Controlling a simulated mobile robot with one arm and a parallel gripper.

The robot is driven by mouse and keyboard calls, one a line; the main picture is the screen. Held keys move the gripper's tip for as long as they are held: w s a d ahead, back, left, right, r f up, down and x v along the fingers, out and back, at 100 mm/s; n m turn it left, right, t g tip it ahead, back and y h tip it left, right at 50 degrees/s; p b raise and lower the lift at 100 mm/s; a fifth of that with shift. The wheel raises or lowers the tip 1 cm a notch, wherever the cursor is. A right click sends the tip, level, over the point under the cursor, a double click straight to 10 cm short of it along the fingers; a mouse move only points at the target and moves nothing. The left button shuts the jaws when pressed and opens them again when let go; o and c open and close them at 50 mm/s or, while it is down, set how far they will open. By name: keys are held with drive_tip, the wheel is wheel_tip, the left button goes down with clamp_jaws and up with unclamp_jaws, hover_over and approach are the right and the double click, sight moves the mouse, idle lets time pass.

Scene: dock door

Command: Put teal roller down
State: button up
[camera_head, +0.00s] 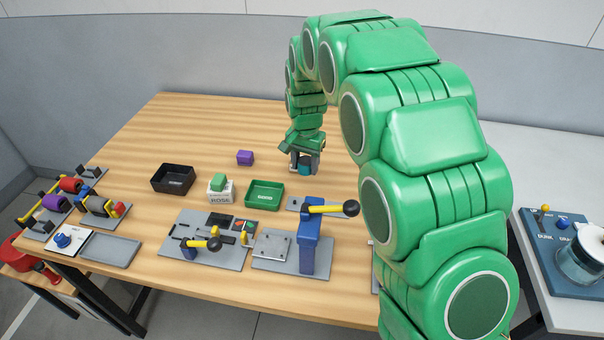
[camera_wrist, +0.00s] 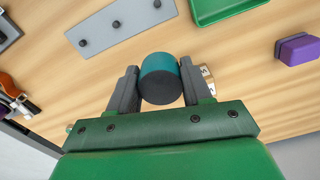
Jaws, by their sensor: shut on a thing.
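The teal roller (camera_wrist: 160,68) is a short cylinder with a teal side and a dark end face. My gripper (camera_wrist: 158,80) is shut on it, one finger on each side, in the wrist view. In the head view my gripper (camera_head: 305,162) points down over the back middle of the table, with the teal roller (camera_head: 305,170) low between its fingers. I cannot tell whether the roller touches the table. A grey plate with short dark pegs (camera_wrist: 118,25) lies apart from the roller; part of it shows in the head view (camera_head: 297,204).
A green tray (camera_head: 265,204), a purple block (camera_head: 245,158), a black bin (camera_head: 158,186) and a white box with a green block on top (camera_head: 221,194) stand left of my gripper. A blue post with a yellow lever (camera_head: 309,245) rises in front.

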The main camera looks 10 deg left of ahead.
hover_over(302, 182)
drive_tip(key=shift+w+f, duration=0.1)
drive_tip(key=shift+f, duration=3.8)
drive_tip(key=shift+f, duration=0.1)
drive_tip(key=o, duration=1.1)
drive_tip(key=shift+o, duration=0.2)
